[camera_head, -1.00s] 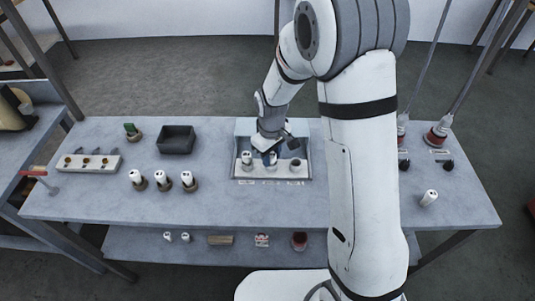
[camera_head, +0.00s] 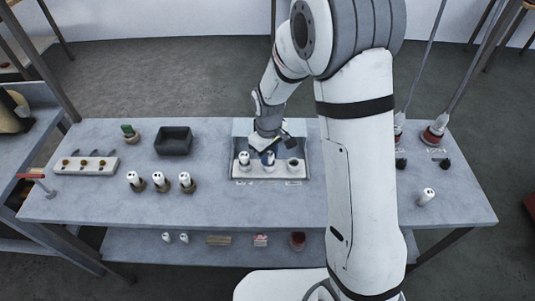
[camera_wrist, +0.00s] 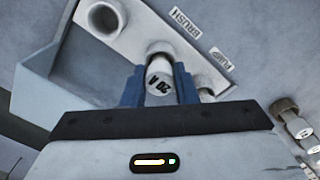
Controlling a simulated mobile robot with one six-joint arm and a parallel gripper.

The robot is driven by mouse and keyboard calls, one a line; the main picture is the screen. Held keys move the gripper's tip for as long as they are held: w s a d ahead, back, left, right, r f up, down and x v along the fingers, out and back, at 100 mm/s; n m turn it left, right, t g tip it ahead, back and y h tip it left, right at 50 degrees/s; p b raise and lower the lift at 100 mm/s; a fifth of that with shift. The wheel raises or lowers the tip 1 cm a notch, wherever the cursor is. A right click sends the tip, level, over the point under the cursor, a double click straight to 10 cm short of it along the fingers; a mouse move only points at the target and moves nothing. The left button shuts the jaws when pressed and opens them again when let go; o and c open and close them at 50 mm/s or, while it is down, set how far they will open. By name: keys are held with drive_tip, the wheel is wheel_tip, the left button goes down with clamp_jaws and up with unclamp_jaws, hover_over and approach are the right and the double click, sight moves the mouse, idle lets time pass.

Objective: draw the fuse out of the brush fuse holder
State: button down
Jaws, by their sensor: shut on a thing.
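My gripper (camera_wrist: 160,90), with blue fingers, is shut on a white fuse (camera_wrist: 159,82) marked 20 A. In the head view my gripper (camera_head: 268,155) is at the middle holder of the recessed panel (camera_head: 237,170). In the wrist view the brush fuse holder (camera_wrist: 159,47) shows as a pale rim just behind the fuse, level with the BRUSH label (camera_wrist: 185,22). The fuse's lower end is hidden, so I cannot tell how deep it sits.
An empty holder (camera_head: 293,164) is right of my gripper, and a holder with a white fuse (camera_head: 244,158) is left. Several capped fuses (camera_head: 158,181) stand on the bench, near a black tray (camera_head: 174,141). A lone white fuse (camera_head: 426,196) is at right. The front middle is clear.

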drive_tip(key=shift+r+p, duration=1.6)
drive_tip(key=shift+r, duration=1.15)
drive_tip(key=shift+r+p, duration=0.85)
drive_tip(key=shift+r, duration=0.6)
